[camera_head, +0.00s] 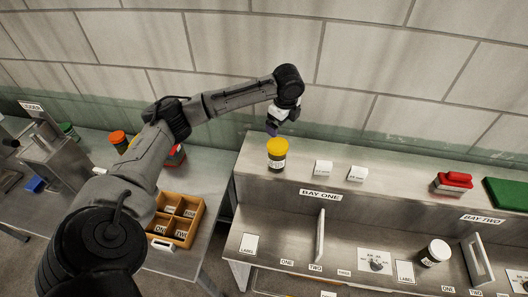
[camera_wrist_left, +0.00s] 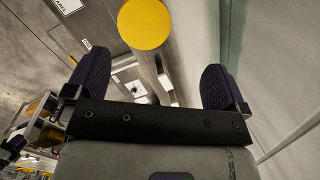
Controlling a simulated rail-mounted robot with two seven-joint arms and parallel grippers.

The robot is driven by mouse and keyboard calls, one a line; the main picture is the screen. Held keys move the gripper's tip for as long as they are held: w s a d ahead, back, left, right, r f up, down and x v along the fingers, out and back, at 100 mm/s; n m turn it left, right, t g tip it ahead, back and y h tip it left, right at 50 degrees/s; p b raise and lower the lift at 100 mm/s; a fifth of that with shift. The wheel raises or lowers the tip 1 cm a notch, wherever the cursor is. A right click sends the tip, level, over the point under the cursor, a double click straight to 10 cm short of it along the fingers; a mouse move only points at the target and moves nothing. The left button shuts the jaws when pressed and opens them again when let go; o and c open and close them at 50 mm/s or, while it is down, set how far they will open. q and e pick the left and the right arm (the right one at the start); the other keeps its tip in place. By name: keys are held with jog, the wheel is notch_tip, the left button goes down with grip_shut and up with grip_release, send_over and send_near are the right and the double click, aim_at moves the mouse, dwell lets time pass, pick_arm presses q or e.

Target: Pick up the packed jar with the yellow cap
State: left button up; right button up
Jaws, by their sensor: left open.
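The jar with the yellow cap (camera_head: 277,155) stands upright on the metal shelf above the BAY ONE label, near its left end. In the left wrist view its round yellow cap (camera_wrist_left: 145,23) shows from above, beyond the fingertips and roughly between them in width. My left gripper (camera_head: 273,128) is above and just behind the jar in the head view, apart from it. Its two purple-padded fingers (camera_wrist_left: 156,88) are spread open with nothing between them. My right gripper is not in view.
A red object (camera_head: 453,183) and a green block (camera_head: 507,193) lie farther right. A white-capped jar (camera_head: 434,252) sits in the lower bay. A wooden divided box (camera_head: 181,213) is on the left table. A wall rises behind the shelf.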

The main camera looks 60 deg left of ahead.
aim_at(278, 145)
pick_arm(q)
jog(key=f+m, duration=0.2)
jog(key=f, duration=0.1)
jog(key=f+m, duration=0.1)
jog(key=f, duration=0.1)
jog(key=f+m, duration=0.2)
jog(key=f, duration=0.1)
jog(key=shift+s+f+m+g+h+p, duration=0.3)
jog(key=shift+s+f, duration=0.05)
jog(key=shift+s, duration=0.05)
jog(key=f, duration=0.2)
jog(key=f+p, duration=0.1)
jog(key=f, duration=0.1)
jog(key=shift+s+a+f, duration=0.1)
jog(key=shift+a+f, duration=0.05)
jog(key=shift+a, duration=0.05)
jog(key=shift+f, duration=0.5)
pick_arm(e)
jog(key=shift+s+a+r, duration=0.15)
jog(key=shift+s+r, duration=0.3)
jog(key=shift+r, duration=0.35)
pick_arm(q)
jog(key=c, duration=0.9)
jog(key=shift+r, duration=0.1)
jog(key=shift+c, duration=0.7)
